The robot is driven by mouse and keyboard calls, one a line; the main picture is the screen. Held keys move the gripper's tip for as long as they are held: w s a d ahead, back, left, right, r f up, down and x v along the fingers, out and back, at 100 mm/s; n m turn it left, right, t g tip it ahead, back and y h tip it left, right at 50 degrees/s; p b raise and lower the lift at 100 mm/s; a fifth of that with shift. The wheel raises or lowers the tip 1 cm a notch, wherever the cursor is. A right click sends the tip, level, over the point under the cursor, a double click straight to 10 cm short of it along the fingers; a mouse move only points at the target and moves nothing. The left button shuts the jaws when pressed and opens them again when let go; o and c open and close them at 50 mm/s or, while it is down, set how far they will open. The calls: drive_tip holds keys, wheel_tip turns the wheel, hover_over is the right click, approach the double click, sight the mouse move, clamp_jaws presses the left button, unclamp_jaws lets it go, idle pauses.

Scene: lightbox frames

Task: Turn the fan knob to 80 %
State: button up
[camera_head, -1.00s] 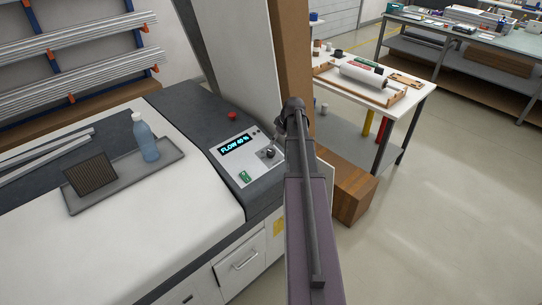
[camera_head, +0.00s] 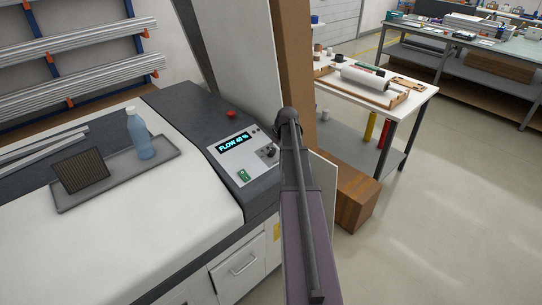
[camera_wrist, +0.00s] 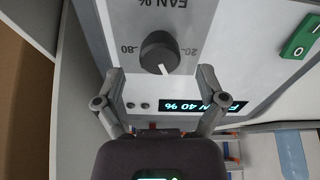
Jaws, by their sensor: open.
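The fan knob (camera_wrist: 158,52) is dark and round with a white pointer mark, on a light panel lettered FAN %. In the wrist view its scale shows 80 on the left and 20 on the right; the mark points toward the bottom of the picture. The lit display (camera_wrist: 208,106) appears to read 40 %; it also shows in the head view (camera_head: 237,142). My gripper (camera_wrist: 162,74) is open, its two fingertips apart on either side of the knob's near edge, with no clear contact. In the head view my arm hides the gripper's fingers.
A green switch (camera_wrist: 301,37) sits on the panel; a red button (camera_head: 231,114) is behind it. A tray (camera_head: 110,187) with a blue bottle (camera_head: 140,136) and a dark ribbed block (camera_head: 80,170) lies left. A wooden box (camera_head: 355,200) stands right of my arm.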

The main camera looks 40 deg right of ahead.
drive_tip(key=shift+b+x, duration=1.05)
drive_tip(key=shift+x, duration=0.4)
drive_tip(key=c, duration=1.1)
